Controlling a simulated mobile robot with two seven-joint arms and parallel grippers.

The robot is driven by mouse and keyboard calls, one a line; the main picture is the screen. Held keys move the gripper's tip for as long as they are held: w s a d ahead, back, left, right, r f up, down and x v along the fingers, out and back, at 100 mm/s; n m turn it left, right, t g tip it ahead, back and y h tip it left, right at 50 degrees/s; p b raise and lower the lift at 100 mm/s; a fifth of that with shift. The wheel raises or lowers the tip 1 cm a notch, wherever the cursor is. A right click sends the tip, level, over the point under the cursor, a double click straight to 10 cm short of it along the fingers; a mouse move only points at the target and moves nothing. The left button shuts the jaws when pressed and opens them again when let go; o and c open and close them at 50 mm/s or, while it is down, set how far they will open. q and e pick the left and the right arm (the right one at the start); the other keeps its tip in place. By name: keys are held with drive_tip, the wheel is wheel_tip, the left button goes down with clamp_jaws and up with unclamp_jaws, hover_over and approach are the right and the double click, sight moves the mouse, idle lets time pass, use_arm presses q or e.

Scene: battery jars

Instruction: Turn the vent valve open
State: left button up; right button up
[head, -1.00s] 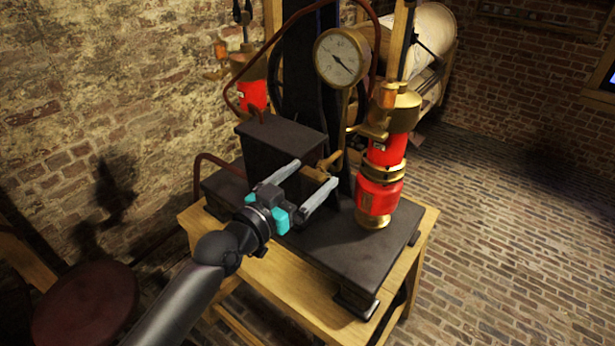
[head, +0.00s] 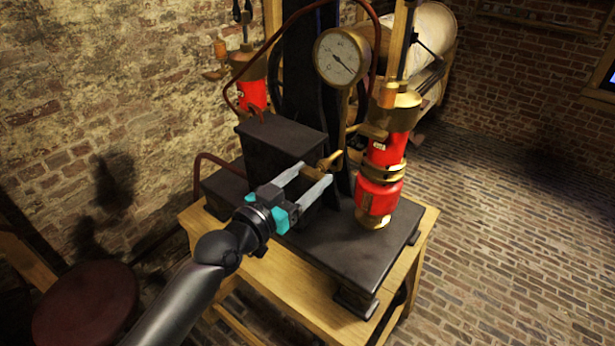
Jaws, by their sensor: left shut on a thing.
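The vent valve is a small brass fitting with a short lever (head: 332,158), low at the front of the dark post, beside the black box. My left gripper (head: 315,173) reaches in from the lower left, its two grey fingers shut on the brass part of the valve. The fingertips hide some of the valve. My right gripper is not in view.
A pressure gauge (head: 342,57) stands above the valve. A red and brass jar (head: 378,197) stands close to its right, and a similar red jar (head: 252,94) is behind left. The black box (head: 280,141) sits left of the valve. The dark base (head: 340,245) is clear in front.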

use_arm(q)
drive_tip(key=shift+n, duration=0.4)
drive_tip(key=n+p, duration=0.1)
drive_tip(key=n, duration=0.7)
drive_tip(key=n+p, duration=0.1)
drive_tip(key=n, duration=0.4)
drive_tip(key=shift+a+f, duration=0.1)
drive_tip(key=shift+n, duration=2)
drive_tip(key=shift+f, duration=0.1)
drive_tip(key=o, duration=1.4)
